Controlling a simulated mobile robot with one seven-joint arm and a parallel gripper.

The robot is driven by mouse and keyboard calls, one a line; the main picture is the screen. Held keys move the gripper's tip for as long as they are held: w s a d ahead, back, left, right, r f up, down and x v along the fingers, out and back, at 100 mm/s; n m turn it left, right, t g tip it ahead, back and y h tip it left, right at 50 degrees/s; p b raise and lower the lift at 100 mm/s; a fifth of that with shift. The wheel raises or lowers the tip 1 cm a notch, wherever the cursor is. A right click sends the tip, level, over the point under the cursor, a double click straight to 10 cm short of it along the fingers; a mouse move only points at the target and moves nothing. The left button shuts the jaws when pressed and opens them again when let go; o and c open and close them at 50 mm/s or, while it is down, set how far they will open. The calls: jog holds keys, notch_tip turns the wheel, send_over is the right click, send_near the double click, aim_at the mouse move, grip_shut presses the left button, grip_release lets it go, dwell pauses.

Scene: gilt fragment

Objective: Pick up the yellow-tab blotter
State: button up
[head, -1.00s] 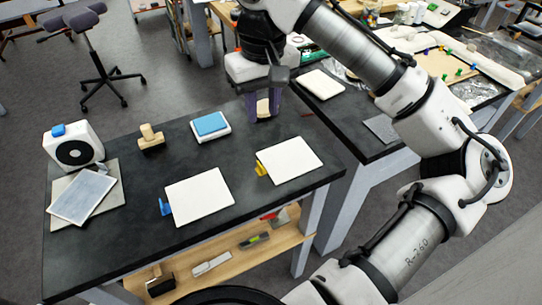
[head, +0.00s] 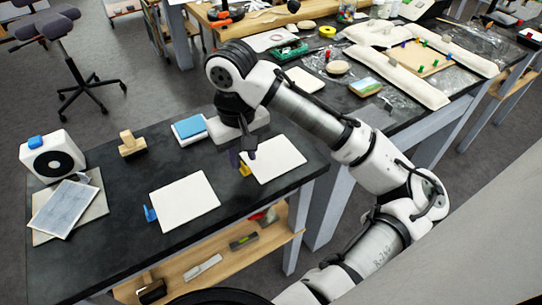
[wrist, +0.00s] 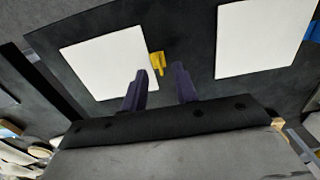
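The yellow-tab blotter is a flat white square (head: 278,160) on the dark table, with a small yellow tab (head: 244,170) at its left edge. In the wrist view the white square (wrist: 100,66) lies at left, its yellow tab (wrist: 157,62) between my fingertips in the picture. My gripper (head: 241,157) is open and empty, pointing down over the tab. In the wrist view my gripper (wrist: 160,70) shows two dark fingers, one either side of the tab; their height above it is hard to tell.
A second white blotter (head: 184,202) with a blue tab (head: 150,214) lies to the left; it also shows in the wrist view (wrist: 262,40). A wooden stamp-like block (head: 132,146), a blue-topped pad (head: 188,128) and a white box with a black disc (head: 52,158) stand farther back and left.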

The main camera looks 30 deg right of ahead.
jog(key=shift+f, duration=1.1)
grip_shut()
jog(key=shift+r, duration=0.1)
